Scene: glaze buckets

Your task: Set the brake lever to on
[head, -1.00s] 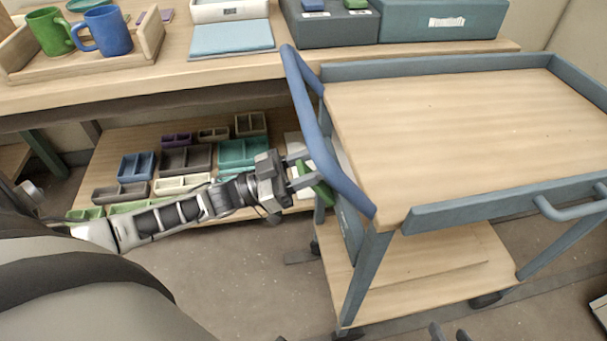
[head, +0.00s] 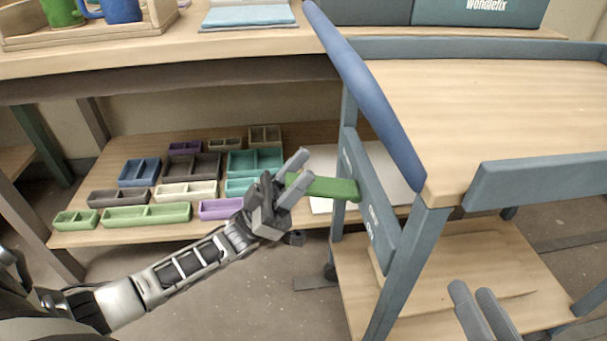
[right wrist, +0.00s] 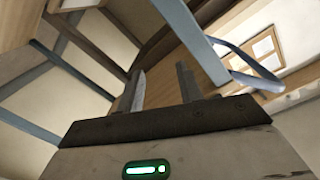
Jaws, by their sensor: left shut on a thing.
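The green brake lever (head: 330,188) sticks out to the left from the blue side panel (head: 371,205) of the cart, roughly level in the head view. White lettering shows on the panel below the lever; it is too small to read surely. My left gripper (head: 298,178) is shut on the lever's outer end, its fingers one above and one below it. My right gripper (head: 475,305) is at the bottom right of the head view, in front of the cart. The right wrist view shows its fingers (right wrist: 162,88) apart with nothing between them.
The cart has a wooden top (head: 490,110), a blue handle (head: 370,90) above the lever and a lower shelf (head: 465,265). A workbench behind carries a tray with mugs (head: 120,10). Its lower shelf holds several small bins (head: 185,165). Bare floor lies in front.

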